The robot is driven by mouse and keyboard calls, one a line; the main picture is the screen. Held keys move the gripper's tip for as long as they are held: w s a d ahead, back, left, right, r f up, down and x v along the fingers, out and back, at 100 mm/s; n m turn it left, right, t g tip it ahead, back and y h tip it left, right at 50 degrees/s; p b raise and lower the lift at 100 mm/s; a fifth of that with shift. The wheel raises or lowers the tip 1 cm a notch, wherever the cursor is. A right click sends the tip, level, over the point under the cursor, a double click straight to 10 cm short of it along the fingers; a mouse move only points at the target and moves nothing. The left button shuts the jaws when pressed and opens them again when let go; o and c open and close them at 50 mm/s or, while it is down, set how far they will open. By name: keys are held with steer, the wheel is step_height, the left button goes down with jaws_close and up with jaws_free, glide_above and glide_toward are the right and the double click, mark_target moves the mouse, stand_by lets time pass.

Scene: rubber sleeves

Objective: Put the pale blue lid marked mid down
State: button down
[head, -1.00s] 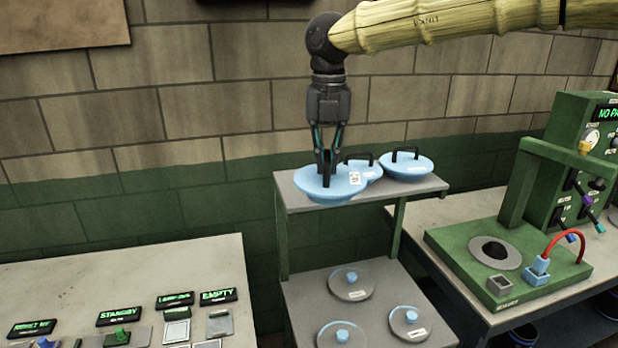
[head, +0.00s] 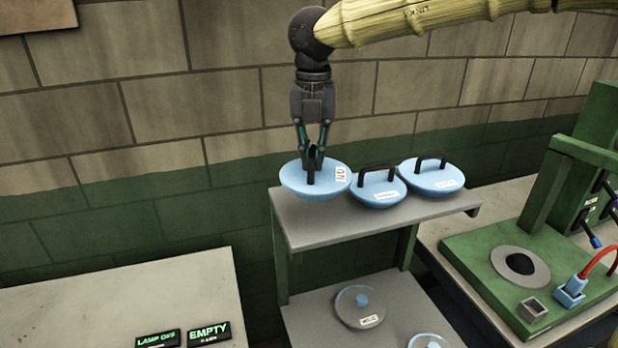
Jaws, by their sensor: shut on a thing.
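My gripper (head: 313,162) points straight down and is shut on the dark handle of a pale blue lid (head: 295,181). The white label on this lid is turned sideways and seems to read MID. The lid is at the left end of the upper grey shelf (head: 340,232). I cannot tell whether it touches the shelf top or hangs just above it. Its left edge reaches near the shelf's left edge.
Two more pale blue lids with dark handles sit on the shelf, one in the middle (head: 380,198) and one at right (head: 432,184). Below, grey discs with blue knobs (head: 360,312) lie on a lower shelf. A green press (head: 480,255) stands at right.

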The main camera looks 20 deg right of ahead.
steer(key=shift+s+f, duration=0.3)
steer(key=shift+s, duration=0.25)
steer(key=shift+s+f, duration=0.1)
steer(key=shift+f, duration=0.15)
steer(key=w+f+p, duration=0.1)
steer(key=w+f, duration=0.2)
steer(key=shift+a, duration=0.1)
steer(key=shift+s+f+p, duration=0.5)
steer(key=shift+s+f, duration=0.05)
steer(key=shift+f, duration=0.3)
steer(key=shift+s, duration=0.3)
steer(key=shift+w+f, duration=0.2)
steer(key=shift+w, duration=0.1)
steer(key=c, duration=1.9)
jaws_free()
steer(key=shift+w+f, duration=0.15)
steer(key=shift+w, duration=0.05)
steer(key=o, duration=0.4)
steer(key=shift+c, duration=0.2)
steer(key=shift+s+r, duration=0.2)
steer(key=shift+s, duration=0.15)
steer(key=shift+w, duration=0.25)
steer(key=shift+r+b, duration=0.4)
steer(key=shift+b, duration=0.05)
step_height(320, 180, up, 10)
steer(key=b, duration=0.3)
steer(key=shift+s+f+b, duration=0.1)
steer(key=shift+f+b, duration=0.15)
steer(key=shift+b, duration=0.15)
steer(key=shift+r, duration=0.8)
